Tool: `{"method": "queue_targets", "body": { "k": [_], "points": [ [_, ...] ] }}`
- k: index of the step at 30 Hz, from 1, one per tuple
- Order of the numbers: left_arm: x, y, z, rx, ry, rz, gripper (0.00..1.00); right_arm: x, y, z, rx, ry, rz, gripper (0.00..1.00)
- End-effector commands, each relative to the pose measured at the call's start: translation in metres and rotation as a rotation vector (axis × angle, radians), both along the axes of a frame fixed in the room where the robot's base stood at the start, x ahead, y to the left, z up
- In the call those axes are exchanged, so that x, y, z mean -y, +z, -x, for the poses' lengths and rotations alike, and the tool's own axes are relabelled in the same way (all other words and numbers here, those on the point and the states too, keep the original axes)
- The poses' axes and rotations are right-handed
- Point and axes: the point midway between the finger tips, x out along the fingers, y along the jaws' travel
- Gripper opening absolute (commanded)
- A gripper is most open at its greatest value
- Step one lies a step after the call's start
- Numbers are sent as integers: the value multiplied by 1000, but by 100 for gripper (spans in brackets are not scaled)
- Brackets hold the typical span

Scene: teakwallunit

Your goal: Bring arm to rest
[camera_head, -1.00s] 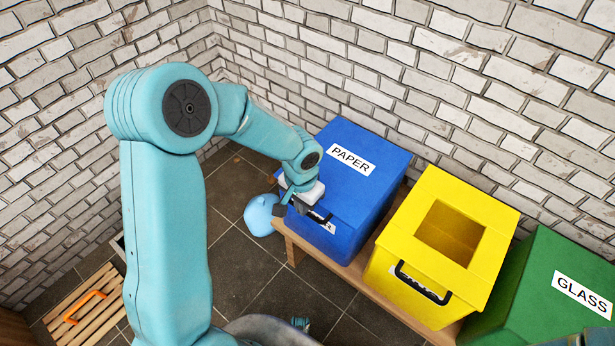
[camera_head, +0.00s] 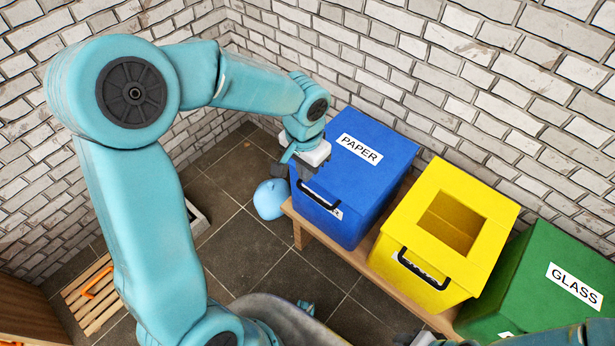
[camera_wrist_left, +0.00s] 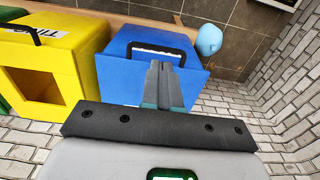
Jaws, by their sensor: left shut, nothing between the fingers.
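My left arm comes in from the left in the head view and reaches to the blue PAPER bin (camera_head: 362,180). My left gripper (camera_head: 291,172) is at the bin's front left edge, partly hidden by its wrist. In the left wrist view the gripper's fingers (camera_wrist_left: 166,78) are together and empty, in front of the blue bin (camera_wrist_left: 122,75). I cannot tell if they touch it. Part of my right arm shows at the bottom right edge of the head view, with what looks like its gripper (camera_head: 425,339) cut off; its jaws cannot be made out.
A yellow bin (camera_head: 480,207) with a square opening and a green GLASS bin (camera_head: 540,265) stand right of the blue one on a wooden bench (camera_head: 300,222). A light-blue rounded object (camera_head: 270,199) lies beside the bench. Brick walls (camera_head: 450,60) rise behind. Dark floor tiles are open in front.

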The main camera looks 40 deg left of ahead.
Motion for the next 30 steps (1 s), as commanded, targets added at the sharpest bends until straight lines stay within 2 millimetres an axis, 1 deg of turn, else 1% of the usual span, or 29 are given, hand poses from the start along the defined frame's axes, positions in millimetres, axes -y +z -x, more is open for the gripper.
{"method": "queue_targets", "body": {
  "k": [1,2,6,11,13,14,17,18,20,21,22,24,25,27,30],
  "points": [
    [0,6,0,3,0,0,0,0,1,0,0,0,0,43],
    [0,8,1,2,-1,-1,0,0,1,0,0,0,0,43],
    [0,13,3,0,-2,0,0,0,2,0,0,0,0,43],
    [1,11,3,-1,-2,3,0,0,2,0,0,0,0,43],
    [9,2,4,-7,-8,25,0,0,5,0,0,0,0,43],
    [15,-6,5,-12,-11,44,0,0,7,0,0,0,0,43],
    [50,-50,14,-29,-16,148,0,0,17,0,0,0,0,43],
    [68,-71,22,-36,-6,200,0,0,23,0,0,0,0,43],
    [93,-101,38,-43,25,269,0,0,30,0,0,0,0,43],
    [107,-118,51,-47,53,306,0,0,34,0,1,0,0,43],
    [116,-130,60,-47,77,328,0,0,37,0,1,0,0,43],
    [131,-151,83,-49,132,359,0,0,43,0,0,0,0,43],
    [136,-158,92,-50,153,364,0,0,45,0,0,0,0,43],
    [142,-171,110,-47,197,368,0,0,49,0,0,0,0,43],
    [146,-180,126,-42,235,362,0,0,51,0,0,0,0,43]
  ]
}}
